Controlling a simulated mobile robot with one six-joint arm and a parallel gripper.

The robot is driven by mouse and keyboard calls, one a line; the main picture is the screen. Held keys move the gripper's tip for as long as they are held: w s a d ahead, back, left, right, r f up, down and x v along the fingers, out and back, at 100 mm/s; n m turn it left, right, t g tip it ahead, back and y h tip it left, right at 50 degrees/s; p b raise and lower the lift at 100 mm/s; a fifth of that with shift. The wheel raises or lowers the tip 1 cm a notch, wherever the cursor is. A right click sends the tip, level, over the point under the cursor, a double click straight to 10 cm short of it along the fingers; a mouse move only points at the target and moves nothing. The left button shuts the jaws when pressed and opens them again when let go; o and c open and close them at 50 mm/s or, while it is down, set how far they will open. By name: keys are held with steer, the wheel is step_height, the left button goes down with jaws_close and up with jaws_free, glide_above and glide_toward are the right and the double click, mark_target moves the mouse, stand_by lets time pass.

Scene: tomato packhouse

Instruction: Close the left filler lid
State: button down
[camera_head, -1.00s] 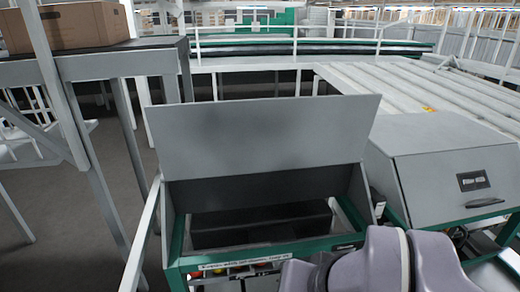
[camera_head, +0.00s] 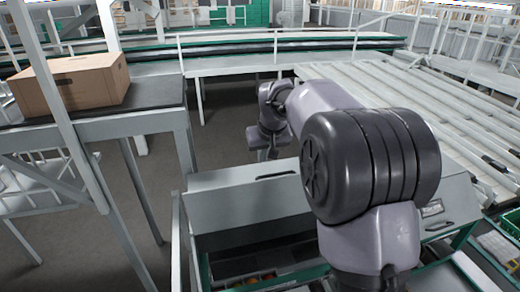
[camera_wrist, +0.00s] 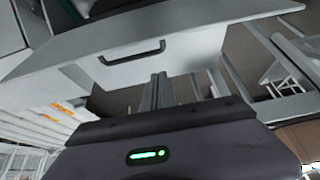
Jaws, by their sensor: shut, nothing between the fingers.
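The left filler lid (camera_head: 235,205) stands raised and open in the head view, its inner face toward me. A bent strip along its top edge carries a dark handle (camera_head: 277,176). Below it is the dark opening of the left filler. My gripper (camera_head: 263,155) is just beyond the lid's top edge, its fingertips small and partly unclear there. In the wrist view the lid (camera_wrist: 200,40) and its handle (camera_wrist: 132,52) lie ahead of my fingers (camera_wrist: 158,85). The fingers are together and empty, with no contact with the lid visible.
The right filler lid (camera_head: 455,195) is closed, partly hidden behind my arm. A cardboard box (camera_head: 75,85) sits on a dark-topped stand (camera_head: 150,100) at the left. A roller conveyor (camera_head: 430,110) runs behind at the right. Open floor shows beyond the left filler.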

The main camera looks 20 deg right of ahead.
mark_target(263, 181)
steer(key=x, duration=0.6)
steer(key=shift+w+a+p, duration=0.1)
steer(key=shift+a+p, duration=0.05)
steer(key=shift+p, duration=0.15)
steer(key=s, duration=0.4)
steer(key=shift+s, duration=0.2)
steer(key=shift+w+f, duration=0.2)
steer(key=shift+s, duration=0.1)
